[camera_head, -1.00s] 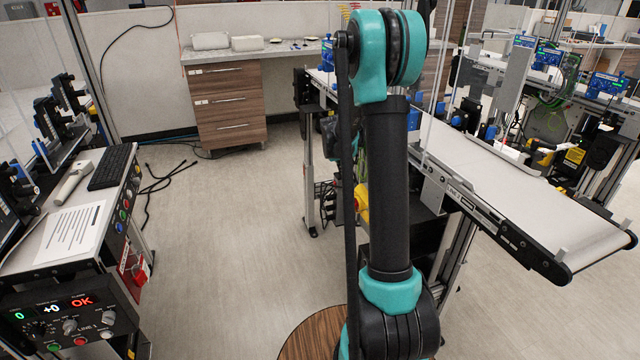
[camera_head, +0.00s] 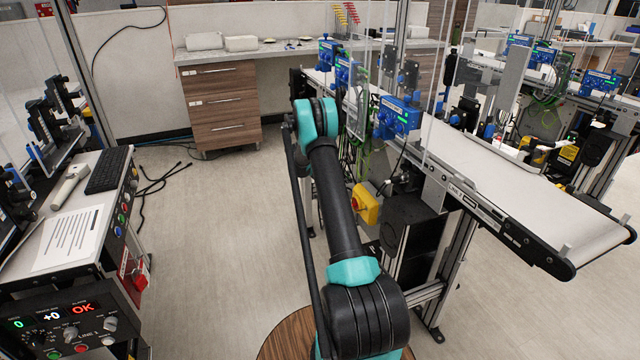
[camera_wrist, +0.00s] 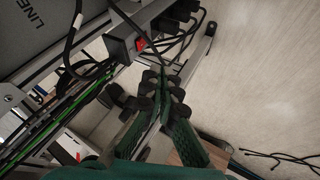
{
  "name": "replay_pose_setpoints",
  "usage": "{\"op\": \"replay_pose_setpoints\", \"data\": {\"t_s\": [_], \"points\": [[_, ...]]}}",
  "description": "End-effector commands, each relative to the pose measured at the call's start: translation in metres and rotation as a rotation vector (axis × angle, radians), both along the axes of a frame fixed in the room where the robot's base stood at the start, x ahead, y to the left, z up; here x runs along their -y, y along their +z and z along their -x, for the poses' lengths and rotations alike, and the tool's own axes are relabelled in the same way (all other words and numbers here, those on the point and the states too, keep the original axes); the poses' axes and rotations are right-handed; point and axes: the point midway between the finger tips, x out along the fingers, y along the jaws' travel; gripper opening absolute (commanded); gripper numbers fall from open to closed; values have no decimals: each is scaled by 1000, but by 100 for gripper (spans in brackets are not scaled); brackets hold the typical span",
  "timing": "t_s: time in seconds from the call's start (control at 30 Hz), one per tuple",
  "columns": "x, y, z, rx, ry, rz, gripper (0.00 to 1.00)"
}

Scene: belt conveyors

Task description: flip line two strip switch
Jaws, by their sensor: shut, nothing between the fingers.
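In the head view my arm reaches toward the conveyor's left side, and my gripper and the strip are hidden there.
The conveyor (camera_head: 535,190) carries a LINE label on its side. A yellow box with a red button (camera_head: 364,203) hangs on its near side. Cables (camera_wrist: 85,75) hang near the strip.

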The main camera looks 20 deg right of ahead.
Motion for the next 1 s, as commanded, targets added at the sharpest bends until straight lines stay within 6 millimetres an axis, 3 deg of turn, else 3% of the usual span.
{"op": "replay_pose_setpoints", "data": {"t_s": [0.2,0.67,1.0], "points": [[7,-17,-9,2,-4,15,0],[9,-21,-11,3,-5,15,0],[32,-59,-30,2,-6,15,0]]}}
